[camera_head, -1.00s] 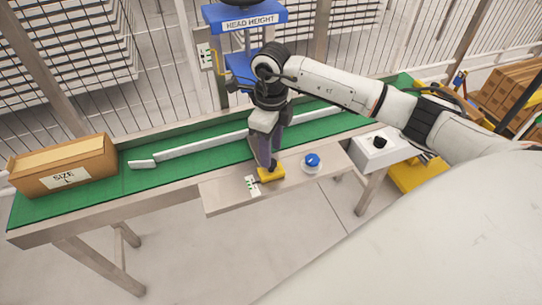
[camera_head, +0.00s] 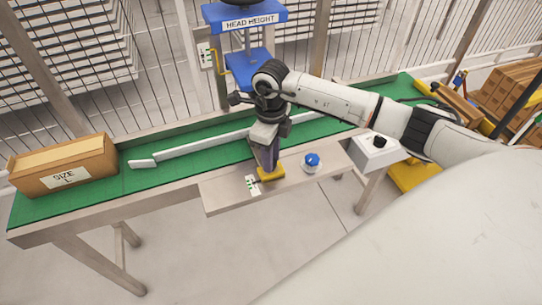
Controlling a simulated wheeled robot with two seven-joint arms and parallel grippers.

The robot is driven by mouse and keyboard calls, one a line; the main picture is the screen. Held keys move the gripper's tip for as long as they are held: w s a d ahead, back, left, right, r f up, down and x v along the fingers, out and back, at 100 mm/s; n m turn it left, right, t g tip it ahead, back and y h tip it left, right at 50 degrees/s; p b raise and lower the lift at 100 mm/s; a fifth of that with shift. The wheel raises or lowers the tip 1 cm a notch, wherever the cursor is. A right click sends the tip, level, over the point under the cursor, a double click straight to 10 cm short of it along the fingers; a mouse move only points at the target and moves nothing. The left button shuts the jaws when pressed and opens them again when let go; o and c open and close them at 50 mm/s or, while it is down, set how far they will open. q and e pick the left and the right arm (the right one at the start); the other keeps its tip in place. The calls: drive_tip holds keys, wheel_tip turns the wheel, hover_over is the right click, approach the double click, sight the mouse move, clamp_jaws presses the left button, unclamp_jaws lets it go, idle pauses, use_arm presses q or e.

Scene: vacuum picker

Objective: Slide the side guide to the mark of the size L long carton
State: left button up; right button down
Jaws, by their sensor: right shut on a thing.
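The side guide is a long pale rail (camera_head: 190,146) lying along the green belt, with a short angled end piece at its left. A yellow block (camera_head: 271,174) sits on the metal side plate in front of the belt. My right gripper (camera_head: 269,166) points down and is shut on the yellow block. A small mark label (camera_head: 252,185) lies on the plate just left of the block; its marks are too small to read. The carton labelled SIZE L (camera_head: 62,167) stands on the left end of the belt. My left gripper is not in view.
A blue knob (camera_head: 312,161) stands on the plate right of my gripper. A grey box with a black knob (camera_head: 377,146) is further right. A blue HEAD HEIGHT unit (camera_head: 246,22) stands behind the belt, before a wire fence. The belt between carton and rail is clear.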

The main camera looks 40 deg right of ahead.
drive_tip(key=shift+s+a, duration=0.15)
drive_tip(key=shift+s, duration=0.4)
drive_tip(key=c, duration=1.5)
unclamp_jaws()
drive_tip(key=shift+o, duration=0.2)
drive_tip(key=shift+r, duration=0.1)
wheel_tip(320, 180, up, 10)
drive_tip(key=shift+r, duration=0.1)
